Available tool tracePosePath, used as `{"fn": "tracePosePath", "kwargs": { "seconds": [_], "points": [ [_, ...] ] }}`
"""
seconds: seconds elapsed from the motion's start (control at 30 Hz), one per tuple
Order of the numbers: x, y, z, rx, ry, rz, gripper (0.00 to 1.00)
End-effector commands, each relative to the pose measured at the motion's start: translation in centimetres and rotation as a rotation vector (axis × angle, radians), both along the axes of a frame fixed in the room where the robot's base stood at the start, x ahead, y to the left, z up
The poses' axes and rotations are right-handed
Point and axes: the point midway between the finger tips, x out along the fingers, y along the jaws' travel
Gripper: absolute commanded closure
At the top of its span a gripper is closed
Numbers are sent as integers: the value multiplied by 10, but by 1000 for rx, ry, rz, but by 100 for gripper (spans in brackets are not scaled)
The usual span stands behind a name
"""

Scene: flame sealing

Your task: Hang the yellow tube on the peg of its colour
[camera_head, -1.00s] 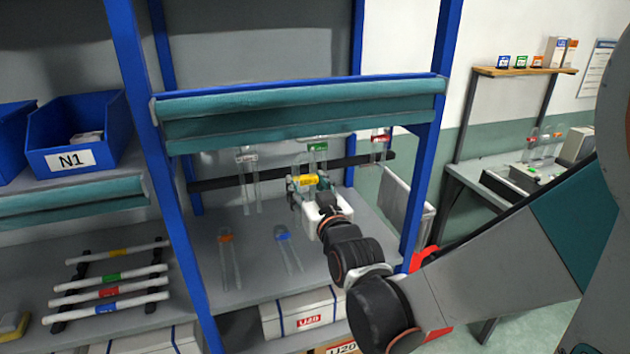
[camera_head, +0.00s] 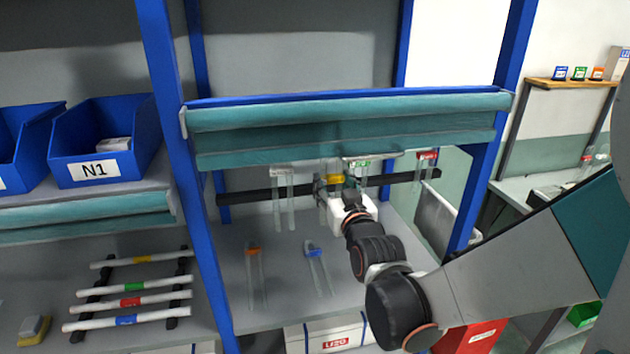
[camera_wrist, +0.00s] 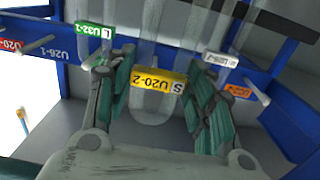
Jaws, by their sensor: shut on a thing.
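The tube with the yellow tag (camera_wrist: 158,80) is a clear U-shaped tube; the tag reads U20-2 S. My gripper (camera_wrist: 155,100) is shut on it, with a finger on each side of the tube. In the head view my gripper (camera_head: 335,190) holds the yellow-tagged tube (camera_head: 334,179) upright under the teal beam (camera_head: 340,143), just left of the green-tagged tube (camera_head: 358,162). Pegs stick out near the rail in the wrist view, one by an orange label (camera_wrist: 238,91). No yellow peg label can be made out.
A white-tagged tube (camera_head: 284,170) hangs left and a red-tagged one (camera_head: 427,156) right. Orange-tagged (camera_head: 254,275) and blue-tagged (camera_head: 319,270) tubes lie on the shelf below. A dark rail (camera_head: 250,195) runs behind. Blue posts (camera_head: 178,150) flank the bay.

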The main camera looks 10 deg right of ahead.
Motion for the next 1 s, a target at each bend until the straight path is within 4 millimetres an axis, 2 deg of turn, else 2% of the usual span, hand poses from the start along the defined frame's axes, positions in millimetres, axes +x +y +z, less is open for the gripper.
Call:
{"fn": "tracePosePath", "kwargs": {
  "seconds": [1.0],
  "points": [
    [56,0,-4,0,0,-2,75]
  ]
}}
